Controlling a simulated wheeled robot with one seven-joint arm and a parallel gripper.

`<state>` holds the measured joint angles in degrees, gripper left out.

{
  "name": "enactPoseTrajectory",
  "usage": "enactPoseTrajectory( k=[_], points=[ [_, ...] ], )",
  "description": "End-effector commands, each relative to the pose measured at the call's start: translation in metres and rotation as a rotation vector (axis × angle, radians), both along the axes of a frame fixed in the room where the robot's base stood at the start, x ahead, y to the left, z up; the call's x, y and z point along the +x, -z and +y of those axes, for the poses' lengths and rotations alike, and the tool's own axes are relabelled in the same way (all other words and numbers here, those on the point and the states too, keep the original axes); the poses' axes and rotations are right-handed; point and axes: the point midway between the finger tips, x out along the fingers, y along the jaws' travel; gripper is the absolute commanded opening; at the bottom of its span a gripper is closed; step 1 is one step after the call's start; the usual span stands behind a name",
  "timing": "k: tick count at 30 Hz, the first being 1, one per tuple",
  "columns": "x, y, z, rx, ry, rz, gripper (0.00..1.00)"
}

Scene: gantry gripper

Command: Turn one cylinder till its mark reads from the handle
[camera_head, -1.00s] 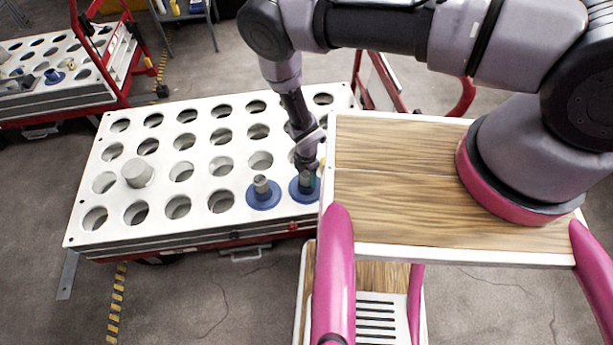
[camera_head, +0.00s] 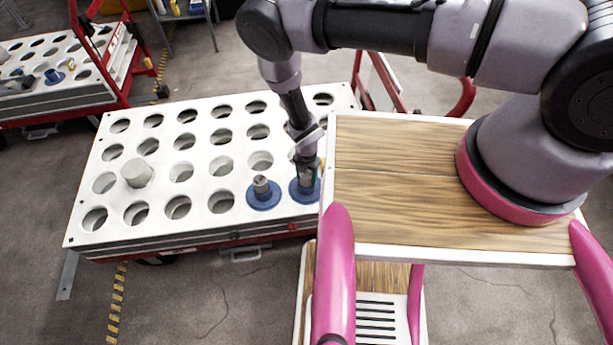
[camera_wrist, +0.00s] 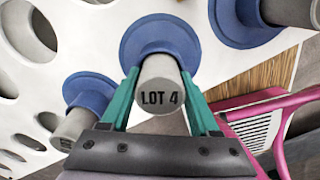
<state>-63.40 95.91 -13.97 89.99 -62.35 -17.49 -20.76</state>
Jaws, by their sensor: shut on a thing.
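My gripper (camera_head: 307,172) reaches down to the front right of the white rack (camera_head: 150,215). In the wrist view its teal fingers (camera_wrist: 160,80) are shut on the sides of a grey cylinder (camera_wrist: 159,70). This cylinder rises from a blue flange (camera_wrist: 150,30). Its facing surface carries the black mark "LOT 4" (camera_wrist: 162,98), upright and readable in the wrist view. A second grey cylinder (camera_head: 261,184) in a blue flange (camera_head: 263,200) stands just left in the head view. A third flanged cylinder (camera_wrist: 288,10) shows at the wrist view's upper right. No mark is readable on either.
A pale cylinder (camera_head: 138,172) stands in the rack's left part among empty holes. My wooden-topped base lies close on the right. A red tubular frame (camera_head: 378,80) stands behind the rack's right end. Another rack (camera_head: 60,92) on a red cart is at far left.

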Motion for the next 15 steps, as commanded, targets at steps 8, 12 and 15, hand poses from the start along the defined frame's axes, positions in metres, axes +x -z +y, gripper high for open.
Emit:
enactPoseTrajectory(
  k=[8, 12, 15],
  points=[
    [0.0003, -0.0002, 0.0002, 0.000, -0.241, -0.001, 0.00],
    [0.0003, -0.0002, 0.0002, 0.000, -0.242, 0.000, 0.00],
    [0.0001, -0.0002, 0.0003, 0.000, -0.261, 0.000, 0.00]
  ],
)
